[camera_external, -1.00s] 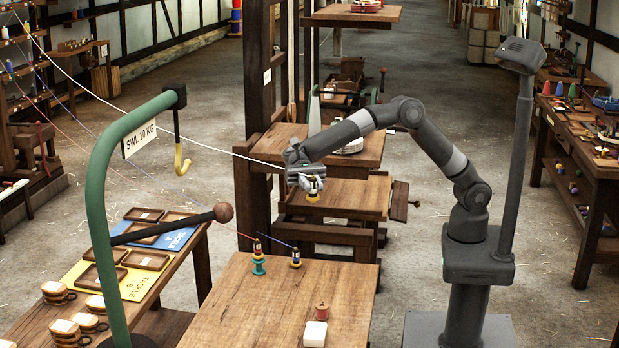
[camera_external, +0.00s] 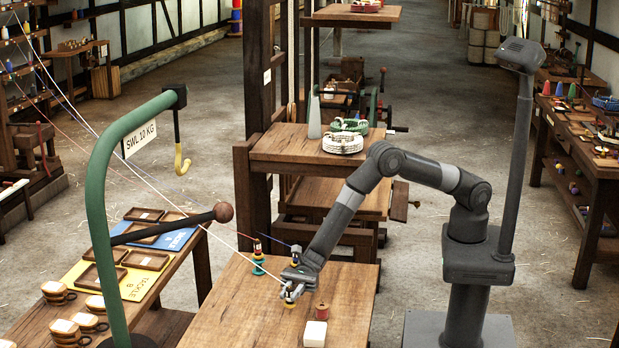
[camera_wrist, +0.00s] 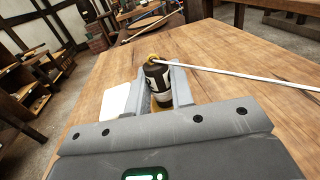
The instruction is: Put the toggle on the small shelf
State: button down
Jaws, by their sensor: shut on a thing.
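My gripper (camera_external: 290,291) is low over the front wooden table (camera_external: 235,305), shut on a dark bobbin-like piece, likely the toggle, with yellow ends and a pale label. In the wrist view this piece (camera_wrist: 154,76) stands between the fingers (camera_wrist: 160,88), with a white line running from its top to the right. I cannot tell if its base touches the table. A small shelf (camera_external: 330,195) is on the rack behind, partly hidden by my arm.
A red spool (camera_external: 321,311) and a white block (camera_external: 315,333) sit close right of my gripper. A higher shelf (camera_external: 280,148) holds a grey cone and rope coils (camera_external: 343,143). A green hook stand (camera_external: 98,210) rises at left. The table's left front is clear.

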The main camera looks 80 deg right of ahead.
aim_at(291, 307)
jog(key=shift+f, duration=2.45)
jog(key=shift+f, duration=0.15)
jog(key=c, duration=1.3)
grip_release()
jog(key=shift+o, duration=0.2)
jog(key=d, duration=0.1)
jog(key=d+r, duration=0.1)
jog(key=d, duration=0.1)
jog(key=shift+s+r, duration=0.15)
jog(key=shift+o, duration=0.4)
notch_tip(291, 307, up, 6)
